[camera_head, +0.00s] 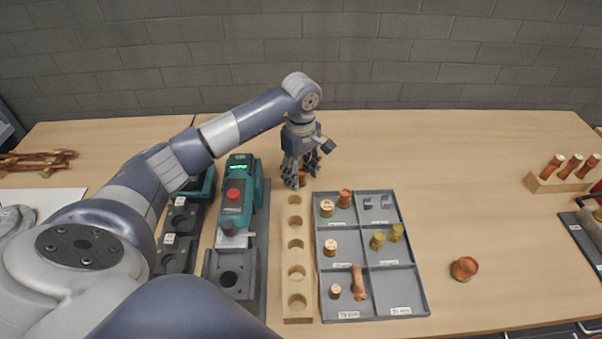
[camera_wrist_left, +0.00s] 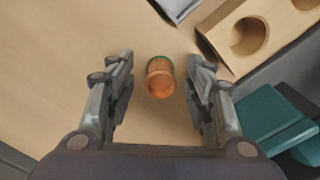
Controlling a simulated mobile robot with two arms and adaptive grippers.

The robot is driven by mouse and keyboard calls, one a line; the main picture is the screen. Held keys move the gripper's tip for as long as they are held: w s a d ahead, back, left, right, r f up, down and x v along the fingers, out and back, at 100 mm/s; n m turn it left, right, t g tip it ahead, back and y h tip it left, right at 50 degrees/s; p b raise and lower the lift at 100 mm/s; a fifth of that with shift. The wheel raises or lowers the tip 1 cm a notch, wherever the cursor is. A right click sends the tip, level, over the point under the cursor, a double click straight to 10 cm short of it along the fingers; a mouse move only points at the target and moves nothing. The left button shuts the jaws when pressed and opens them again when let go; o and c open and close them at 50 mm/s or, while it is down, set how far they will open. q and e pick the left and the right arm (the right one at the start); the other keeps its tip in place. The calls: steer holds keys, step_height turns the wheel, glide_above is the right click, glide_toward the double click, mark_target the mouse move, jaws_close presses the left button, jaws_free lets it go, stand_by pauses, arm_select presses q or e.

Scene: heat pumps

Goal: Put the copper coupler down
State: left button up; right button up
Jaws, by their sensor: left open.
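The copper coupler (camera_wrist_left: 160,80) is a short copper cylinder with a green band at one end. In the left wrist view it is between the two fingers of my left gripper (camera_wrist_left: 160,62), with a gap on each side. It appears to rest on the bare table. In the head view my left gripper (camera_head: 300,175) points down just behind the wooden block, and the coupler (camera_head: 302,179) shows partly between its fingers. The gripper is open. My right gripper is not in view.
A wooden block with several holes (camera_head: 297,254) stands in front of my gripper. Right of it is a grey divided tray (camera_head: 410,278) with copper and brass fittings. A teal machine (camera_head: 236,190) stands to the left. A copper piece (camera_head: 464,268) lies on the table at right.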

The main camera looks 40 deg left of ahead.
arm_select(q)
steer(key=c, duration=1.1)
steer(key=shift+r, duration=0.1)
steer(key=shift+c, duration=0.2)
